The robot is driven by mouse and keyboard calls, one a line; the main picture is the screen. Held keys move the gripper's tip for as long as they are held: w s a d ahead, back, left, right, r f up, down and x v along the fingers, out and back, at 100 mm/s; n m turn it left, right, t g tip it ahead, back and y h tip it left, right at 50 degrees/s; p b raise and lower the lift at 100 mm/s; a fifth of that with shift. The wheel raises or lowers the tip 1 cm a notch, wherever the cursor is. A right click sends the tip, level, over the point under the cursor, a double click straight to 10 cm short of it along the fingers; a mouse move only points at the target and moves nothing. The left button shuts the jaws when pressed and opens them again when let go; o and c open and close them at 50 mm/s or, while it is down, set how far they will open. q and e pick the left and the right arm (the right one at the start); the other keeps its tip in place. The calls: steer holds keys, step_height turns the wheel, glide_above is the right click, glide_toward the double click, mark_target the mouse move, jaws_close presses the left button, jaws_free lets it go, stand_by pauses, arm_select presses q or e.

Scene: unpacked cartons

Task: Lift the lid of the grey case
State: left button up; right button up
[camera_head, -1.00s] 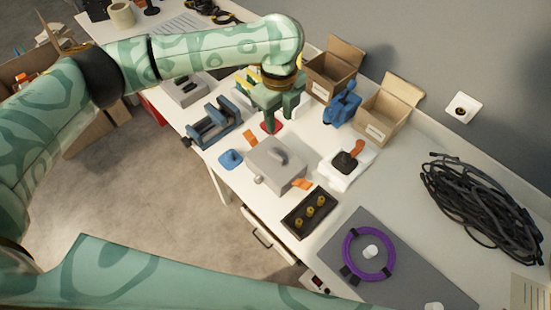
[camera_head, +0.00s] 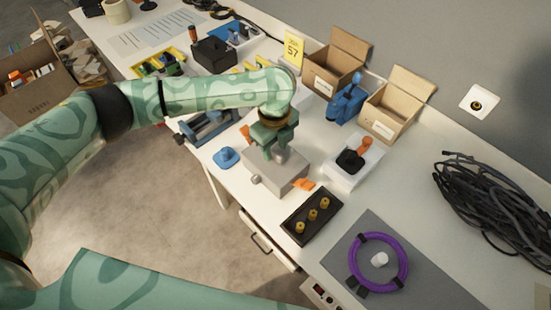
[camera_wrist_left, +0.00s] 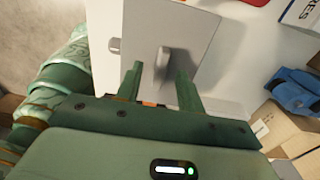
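The grey case (camera_head: 274,178) sits on the white table in the head view, with its lid down. In the left wrist view the case lid (camera_wrist_left: 190,33) fills the top middle, with a raised handle (camera_wrist_left: 162,62) on it. My left gripper (camera_head: 275,152) is above the case, pointing down at the handle. In the left wrist view the two fingers of my left gripper (camera_wrist_left: 158,85) are apart, one on each side of the handle's near end, with a gap showing. Whether the fingertips touch the handle cannot be told. My right gripper is not in view.
A blue block (camera_head: 226,158) lies left of the case and orange pieces (camera_head: 303,184) lie beside it. A black tray (camera_head: 312,216) with yellow knobs is in front. A white stand with a black and orange joystick (camera_head: 352,160) and open cartons (camera_head: 393,108) stand to the right.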

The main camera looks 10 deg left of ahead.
arm_select(q)
steer(key=shift+f, duration=0.8)
steer(key=shift+r, duration=0.1)
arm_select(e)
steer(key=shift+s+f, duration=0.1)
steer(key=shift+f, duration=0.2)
arm_select(q)
jaws_close()
